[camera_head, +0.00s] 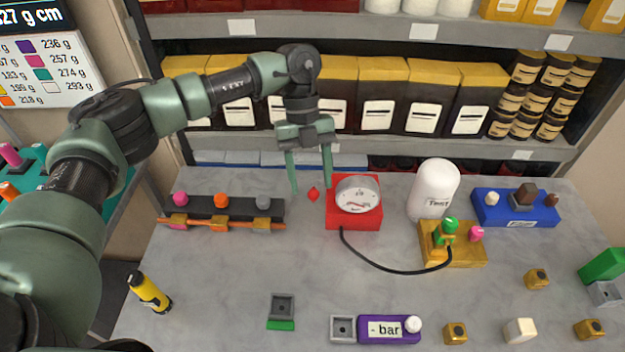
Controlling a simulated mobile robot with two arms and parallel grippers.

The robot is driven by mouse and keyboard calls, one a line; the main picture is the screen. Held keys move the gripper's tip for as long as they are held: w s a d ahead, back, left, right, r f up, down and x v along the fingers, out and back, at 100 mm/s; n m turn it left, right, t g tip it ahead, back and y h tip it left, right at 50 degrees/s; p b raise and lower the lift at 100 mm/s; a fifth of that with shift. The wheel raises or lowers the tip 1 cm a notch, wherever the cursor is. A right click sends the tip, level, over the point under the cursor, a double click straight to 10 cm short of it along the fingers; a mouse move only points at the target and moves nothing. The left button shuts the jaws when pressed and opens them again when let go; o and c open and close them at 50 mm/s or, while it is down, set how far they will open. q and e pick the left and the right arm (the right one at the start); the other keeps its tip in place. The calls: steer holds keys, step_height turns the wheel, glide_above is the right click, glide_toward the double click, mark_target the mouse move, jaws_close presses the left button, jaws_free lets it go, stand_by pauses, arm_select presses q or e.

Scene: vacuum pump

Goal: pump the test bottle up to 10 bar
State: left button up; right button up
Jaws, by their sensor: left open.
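A white bottle marked TEST (433,190) stands upright at the back right of the table. A red unit with a round dial gauge (357,194) sits left of it; I cannot read its value. A black hose (385,268) runs from the gauge unit to a yellow block (465,255) with a green valve-like part (447,231) and a pink knob (476,234). My right gripper is out of view.
A blue block (515,209) stands back right. A yellow-black cylinder (149,291) is front left. Small blocks, including a white one (520,331), lie at the front. Stocked shelves rise behind.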

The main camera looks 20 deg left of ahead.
arm_select(q)
steer(key=shift+x, duration=1.15)
steer(key=shift+w, duration=0.15)
jaws_close()
stand_by(0.5)
